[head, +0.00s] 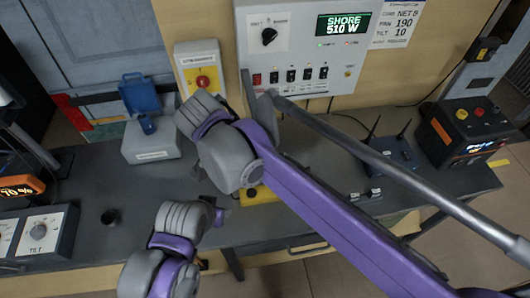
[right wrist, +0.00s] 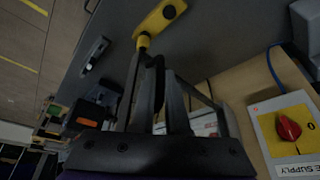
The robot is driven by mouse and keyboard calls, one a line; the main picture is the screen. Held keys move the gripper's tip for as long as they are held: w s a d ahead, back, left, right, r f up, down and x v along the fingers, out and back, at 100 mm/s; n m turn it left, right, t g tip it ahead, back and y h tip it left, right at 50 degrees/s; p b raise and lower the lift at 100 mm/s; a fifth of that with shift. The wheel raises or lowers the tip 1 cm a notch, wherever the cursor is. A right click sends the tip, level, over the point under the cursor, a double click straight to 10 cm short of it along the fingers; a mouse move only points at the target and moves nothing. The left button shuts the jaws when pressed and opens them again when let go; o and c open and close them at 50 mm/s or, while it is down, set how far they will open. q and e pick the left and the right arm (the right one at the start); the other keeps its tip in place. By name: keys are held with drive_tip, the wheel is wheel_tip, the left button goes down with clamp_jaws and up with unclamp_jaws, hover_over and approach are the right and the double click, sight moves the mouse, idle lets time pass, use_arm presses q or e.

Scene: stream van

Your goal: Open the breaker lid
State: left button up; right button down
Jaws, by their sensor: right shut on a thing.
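The white power panel (head: 305,45) shows a lit SHORE 510 W readout and a row of breaker switches (head: 300,74). I cannot clearly make out the breaker lid. My right gripper (head: 258,98) is at the lower left of the breaker row, partly hidden by my arm. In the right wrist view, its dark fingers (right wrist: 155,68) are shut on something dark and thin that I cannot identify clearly.
A red knob on a yellow plate (head: 202,80) is left of the panel. A grey box with an open blue lid (head: 140,95) stands on the grey desk (head: 100,185). A black box with red and yellow buttons (head: 465,130) is at right. A long grey bar crosses the right side.

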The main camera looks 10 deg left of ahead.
drive_tip(key=shift+s+a, duration=0.2)
drive_tip(key=shift+a, duration=0.8)
drive_tip(key=c, duration=0.9)
unclamp_jaws()
drive_tip(key=shift+w, duration=0.1)
drive_tip(key=v, duration=1.1)
drive_tip(key=shift+f, duration=0.1)
